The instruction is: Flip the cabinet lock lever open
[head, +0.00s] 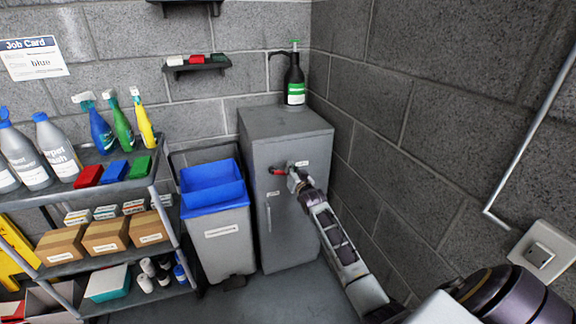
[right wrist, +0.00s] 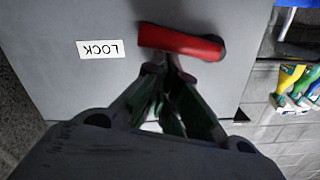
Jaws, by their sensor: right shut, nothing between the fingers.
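The grey cabinet (head: 288,124) stands in the corner. Its red lock lever (head: 277,171) lies roughly level on the upper door, partly hidden by my right gripper in the head view. In the right wrist view the red lever (right wrist: 180,42) lies nearly level, beside an upside-down LOCK label (right wrist: 100,49). My right gripper (head: 291,170) is shut and empty at the lever's right side in the head view. In the right wrist view its fingertips (right wrist: 165,64) meet at the lever's edge; I cannot tell whether they touch it. My left gripper is out of view.
A grey bin with a blue top (head: 212,184) stands left of the cabinet. A loaded cart (head: 110,175) is farther left. A dark bottle (head: 294,80) stands on the cabinet. The block wall (head: 440,120) runs close on the right.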

